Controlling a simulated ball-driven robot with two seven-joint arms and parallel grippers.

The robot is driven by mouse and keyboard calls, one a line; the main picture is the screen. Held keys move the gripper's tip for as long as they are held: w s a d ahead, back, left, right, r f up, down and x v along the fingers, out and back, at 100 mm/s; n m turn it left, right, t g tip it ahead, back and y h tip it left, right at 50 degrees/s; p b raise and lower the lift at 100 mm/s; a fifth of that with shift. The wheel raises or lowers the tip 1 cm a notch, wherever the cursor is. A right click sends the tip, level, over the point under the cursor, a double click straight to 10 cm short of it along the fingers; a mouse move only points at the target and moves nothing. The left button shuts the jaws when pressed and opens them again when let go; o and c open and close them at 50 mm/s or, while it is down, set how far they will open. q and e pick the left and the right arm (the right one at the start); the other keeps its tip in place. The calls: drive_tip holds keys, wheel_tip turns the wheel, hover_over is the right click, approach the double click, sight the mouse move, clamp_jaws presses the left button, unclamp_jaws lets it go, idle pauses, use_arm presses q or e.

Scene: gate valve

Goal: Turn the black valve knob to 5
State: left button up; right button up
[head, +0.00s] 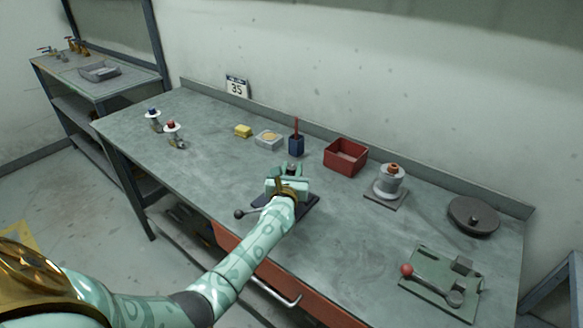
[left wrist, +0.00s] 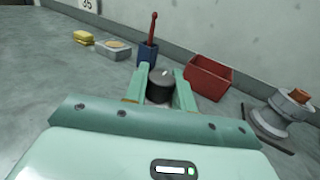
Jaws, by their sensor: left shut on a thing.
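The black valve knob (left wrist: 160,85) shows in the left wrist view as a short dark cylinder with a light mark on its top. My left gripper (left wrist: 158,88) has one finger on each side of it and is shut on it. In the head view my left gripper (head: 289,176) is over a dark base plate (head: 312,203) near the middle of the bench, and it hides most of the knob. A lever with a black ball end (head: 239,214) sticks out to the left of the plate. No number scale around the knob is readable. My right gripper is not in view.
Behind the gripper stand a yellow sponge (head: 243,131), a grey tin (head: 268,138), a blue holder (head: 296,145) and a red bin (head: 345,155). A spool (head: 390,182), a dark disc (head: 473,216) and a green toggle clamp (head: 442,282) lie to the right. Small valves (head: 172,130) stand left.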

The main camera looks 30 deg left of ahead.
use_arm(q)
drive_tip(key=shift+d+f+n+g+y+b, duration=0.1)
drive_tip(key=shift+f+n+g+y+b, duration=0.1)
drive_tip(key=shift+n+g+y+b, duration=0.65)
drive_tip(key=n+g+y+b, duration=0.3)
drive_tip(key=g+b, duration=0.1)
drive_tip(key=b, duration=0.1)
drive_tip(key=n+g+y+b, duration=0.2)
drive_tip(key=n+g+b, duration=0.1)
drive_tip(key=g+b, duration=0.1)
drive_tip(key=n+g+y+b, duration=0.3)
drive_tip(key=n+g+b, duration=0.1)
drive_tip(key=b, duration=0.2)
drive_tip(key=shift+f+y, duration=0.3)
drive_tip(key=shift+y, duration=0.05)
drive_tip(key=shift+r+n+g+b, duration=0.2)
drive_tip(key=shift+n+g+b, duration=0.05)
drive_tip(key=shift+g+b, duration=0.55)
drive_tip(key=shift+r+g+b, duration=0.2)
drive_tip(key=shift+g+b, duration=0.05)
drive_tip(key=shift+b, duration=0.05)
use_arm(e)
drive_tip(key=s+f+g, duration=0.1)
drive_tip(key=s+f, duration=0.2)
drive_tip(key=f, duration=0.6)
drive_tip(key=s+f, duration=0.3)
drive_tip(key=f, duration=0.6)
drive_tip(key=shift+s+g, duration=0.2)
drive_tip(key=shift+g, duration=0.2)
